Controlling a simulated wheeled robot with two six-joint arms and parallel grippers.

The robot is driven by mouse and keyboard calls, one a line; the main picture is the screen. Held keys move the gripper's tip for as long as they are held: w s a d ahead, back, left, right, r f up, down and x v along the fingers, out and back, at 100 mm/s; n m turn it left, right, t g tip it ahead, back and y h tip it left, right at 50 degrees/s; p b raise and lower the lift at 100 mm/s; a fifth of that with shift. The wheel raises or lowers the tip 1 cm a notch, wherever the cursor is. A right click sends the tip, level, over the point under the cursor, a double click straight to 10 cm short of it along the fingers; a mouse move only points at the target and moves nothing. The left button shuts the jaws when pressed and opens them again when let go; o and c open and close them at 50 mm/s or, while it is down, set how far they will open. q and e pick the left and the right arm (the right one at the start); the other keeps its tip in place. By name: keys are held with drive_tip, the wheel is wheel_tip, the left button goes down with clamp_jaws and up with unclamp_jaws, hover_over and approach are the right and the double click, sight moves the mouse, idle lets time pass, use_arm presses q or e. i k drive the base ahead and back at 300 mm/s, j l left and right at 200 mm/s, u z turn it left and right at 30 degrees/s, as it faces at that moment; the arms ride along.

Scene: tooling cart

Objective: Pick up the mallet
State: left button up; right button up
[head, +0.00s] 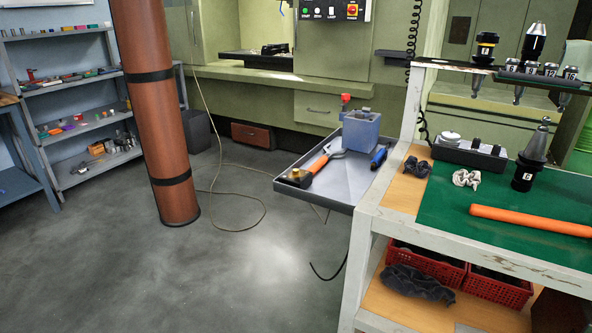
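A thick, straight orange handle-like bar (530,220) lies on the green mat (450,215) on top of the cart. Its right end runs out of the picture. It may be the mallet's handle, but no mallet head shows. An orange and black tool (320,162) with a silvery end lies in the grey tray at the cart's left side, near a small brass piece. I cannot tell for certain what this tool is. Neither of my grippers is in view.
The grey tray (342,186) also holds a blue-grey block (361,132). A tool holder (532,158) stands on the mat behind the orange bar. A black case (468,152) and crumpled cloths sit nearby. Red baskets (495,287) are below. A brown column (157,110) stands left.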

sight(528, 220)
drive_tip(key=z, duration=1.45)
